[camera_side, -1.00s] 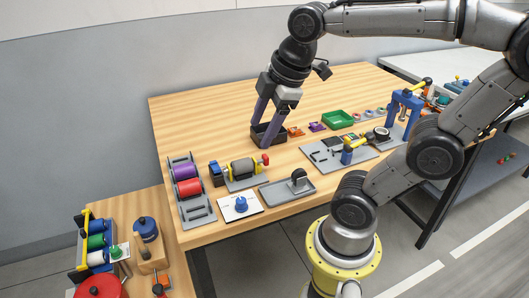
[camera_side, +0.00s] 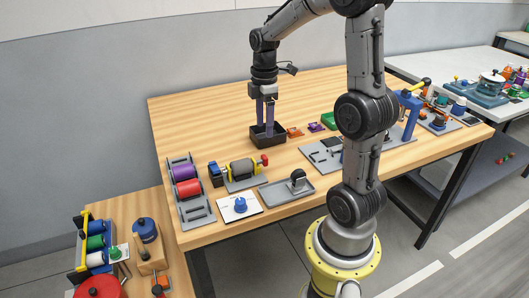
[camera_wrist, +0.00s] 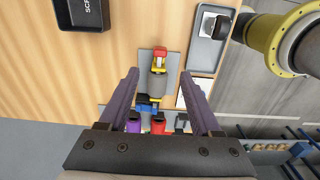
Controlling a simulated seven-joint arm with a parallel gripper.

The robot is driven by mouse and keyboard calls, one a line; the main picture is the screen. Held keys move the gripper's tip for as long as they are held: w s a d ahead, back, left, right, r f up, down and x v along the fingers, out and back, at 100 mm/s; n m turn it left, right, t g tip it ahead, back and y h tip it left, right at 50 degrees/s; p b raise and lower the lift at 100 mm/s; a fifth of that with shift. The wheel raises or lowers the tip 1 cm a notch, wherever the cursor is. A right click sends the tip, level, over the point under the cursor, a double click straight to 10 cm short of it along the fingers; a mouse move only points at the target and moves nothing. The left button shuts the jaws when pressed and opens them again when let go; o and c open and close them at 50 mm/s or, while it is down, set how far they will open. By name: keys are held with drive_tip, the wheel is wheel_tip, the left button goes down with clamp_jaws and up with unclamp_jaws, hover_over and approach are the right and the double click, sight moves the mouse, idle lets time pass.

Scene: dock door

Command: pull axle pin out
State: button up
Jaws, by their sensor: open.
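The roller unit (camera_side: 241,169) stands on a grey plate on the wooden table, with a dark roller, yellow parts and a blue end block. A red end piece (camera_side: 265,159), seemingly the axle pin's head, shows at its right end. In the wrist view the red and yellow end (camera_wrist: 160,58) lies between my fingers in the picture, with the roller (camera_wrist: 157,87) below it. My gripper (camera_side: 266,131) has purple fingers pointing down, apart and empty. In the side view it appears over the black bin, away from the pin. The pin's shaft is hidden.
The black bin (camera_side: 256,138) stands behind the roller unit. Clear wood (camera_side: 190,120) lies at the back left.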

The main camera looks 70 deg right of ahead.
sight(264, 156)
wheel_tip(264, 156, down, 10)
drive_tip(key=shift+f, duration=0.1)
idle(0.4)
clamp_jaws()
idle(1.2)
